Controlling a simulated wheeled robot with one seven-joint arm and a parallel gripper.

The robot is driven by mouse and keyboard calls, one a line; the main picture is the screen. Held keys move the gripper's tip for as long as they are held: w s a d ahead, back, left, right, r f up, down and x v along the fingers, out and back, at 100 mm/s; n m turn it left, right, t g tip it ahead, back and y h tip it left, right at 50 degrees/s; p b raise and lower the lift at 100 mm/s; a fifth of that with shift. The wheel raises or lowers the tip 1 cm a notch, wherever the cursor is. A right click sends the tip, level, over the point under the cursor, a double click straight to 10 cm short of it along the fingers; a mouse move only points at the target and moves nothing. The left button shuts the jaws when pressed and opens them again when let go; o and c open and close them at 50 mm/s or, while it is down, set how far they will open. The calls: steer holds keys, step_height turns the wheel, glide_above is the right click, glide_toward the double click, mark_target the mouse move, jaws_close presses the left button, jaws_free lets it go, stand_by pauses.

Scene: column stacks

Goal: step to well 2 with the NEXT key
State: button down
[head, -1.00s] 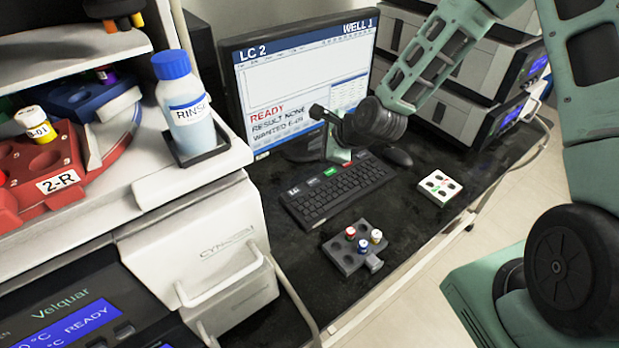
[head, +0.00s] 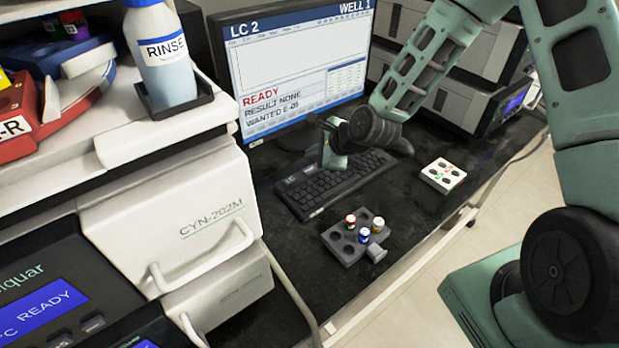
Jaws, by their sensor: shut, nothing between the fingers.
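The monitor (head: 285,70) reads LC 2, WELL 1, READY, RESULT NONE and WANTED E-09. The black keyboard (head: 325,188) lies on the dark bench below it. My gripper (head: 335,160) is over the keyboard's back edge, pointing down, with its fingers shut and empty. It hides the part of the keyboard where coloured keys showed before, so I cannot see the NEXT key. Whether the fingertips touch a key is not clear.
A white tray (head: 441,176) with dark wells lies to the right. The rinse bottle (head: 163,55) stands on the left instrument. Bare bench lies between rack and tray.

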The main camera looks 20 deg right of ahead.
mark_target(313, 173)
steer(key=shift+f+b, duration=0.35)
steer(key=shift+f, duration=0.65)
stand_by(1.2)
steer(key=shift+f, duration=0.35)
steer(key=shift+f+b, duration=0.45)
stand_by(0.6)
steer(key=shift+r, duration=0.1)
steer(key=shift+r+p, duration=0.75)
steer(key=shift+p, duration=0.05)
steer(key=shift+r+p, duration=2.15)
steer(key=shift+r, duration=0.35)
